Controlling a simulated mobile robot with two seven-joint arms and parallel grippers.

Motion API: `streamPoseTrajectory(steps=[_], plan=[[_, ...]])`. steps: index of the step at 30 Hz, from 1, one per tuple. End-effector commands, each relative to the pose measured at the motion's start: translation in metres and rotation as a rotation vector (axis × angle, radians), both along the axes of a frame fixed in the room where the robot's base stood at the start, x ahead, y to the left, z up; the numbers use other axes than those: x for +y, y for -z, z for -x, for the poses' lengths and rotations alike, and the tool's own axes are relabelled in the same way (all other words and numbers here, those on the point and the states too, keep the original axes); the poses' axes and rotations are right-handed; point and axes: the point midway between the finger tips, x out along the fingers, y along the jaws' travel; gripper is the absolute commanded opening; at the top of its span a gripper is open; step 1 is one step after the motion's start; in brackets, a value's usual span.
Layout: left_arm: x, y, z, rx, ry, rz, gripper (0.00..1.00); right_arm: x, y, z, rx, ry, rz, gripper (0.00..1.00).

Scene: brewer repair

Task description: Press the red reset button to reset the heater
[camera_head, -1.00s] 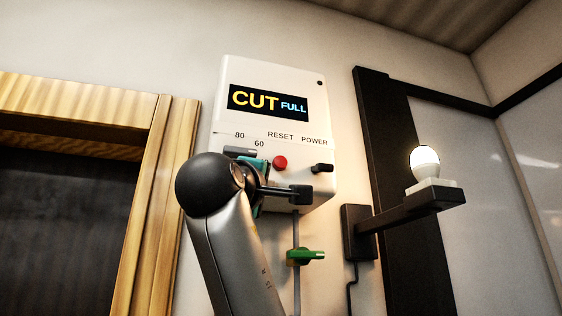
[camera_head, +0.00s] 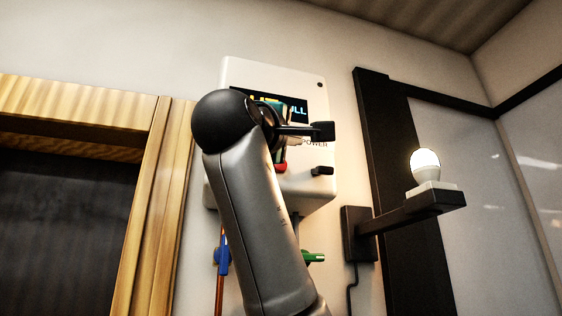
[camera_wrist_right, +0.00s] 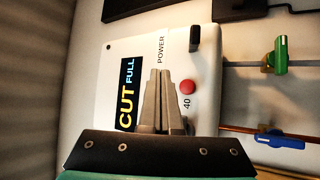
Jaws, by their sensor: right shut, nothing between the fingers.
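The white heater box (camera_head: 325,95) hangs on the wall, and its display (camera_wrist_right: 127,95) reads CUT FULL in the right wrist view. The round red reset button (camera_wrist_right: 187,87) shows clearly there, just right of the fingers. In the head view my right arm covers most of the box front, and only a bit of red shows by the hand. My right gripper (camera_wrist_right: 160,71) is shut and empty, in front of the box between the display and the button. Whether its tips touch the box I cannot tell. My left gripper is not in view.
A black power switch (camera_head: 321,171) sticks out of the box. Below are a green valve handle (camera_head: 313,257) and a blue one (camera_head: 222,257) on pipes. A lit bulb (camera_head: 425,165) stands on a black wall bracket (camera_head: 400,213) at the right. A wooden frame (camera_head: 150,210) is left.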

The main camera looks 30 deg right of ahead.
Motion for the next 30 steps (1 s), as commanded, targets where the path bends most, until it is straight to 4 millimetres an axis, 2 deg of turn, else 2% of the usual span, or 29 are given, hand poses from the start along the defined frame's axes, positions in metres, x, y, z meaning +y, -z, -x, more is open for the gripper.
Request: streamPoseTrajectory(steps=[10, 15, 21, 30], plan=[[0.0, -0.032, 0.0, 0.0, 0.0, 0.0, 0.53, -0.012, -0.003, -0.048, 0.004, 0.001, 0.001, 0.0], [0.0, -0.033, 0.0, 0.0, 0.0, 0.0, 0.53, -0.016, -0.001, -0.065, 0.003, 0.0, 0.0, 0.0], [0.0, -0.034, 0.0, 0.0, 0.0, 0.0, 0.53, -0.018, 0.0, -0.074, 0.002, -0.001, 0.0, 0.0], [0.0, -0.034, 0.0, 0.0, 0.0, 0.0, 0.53, -0.018, 0.0, -0.075, 0.0, -0.001, 0.0, 0.0]])
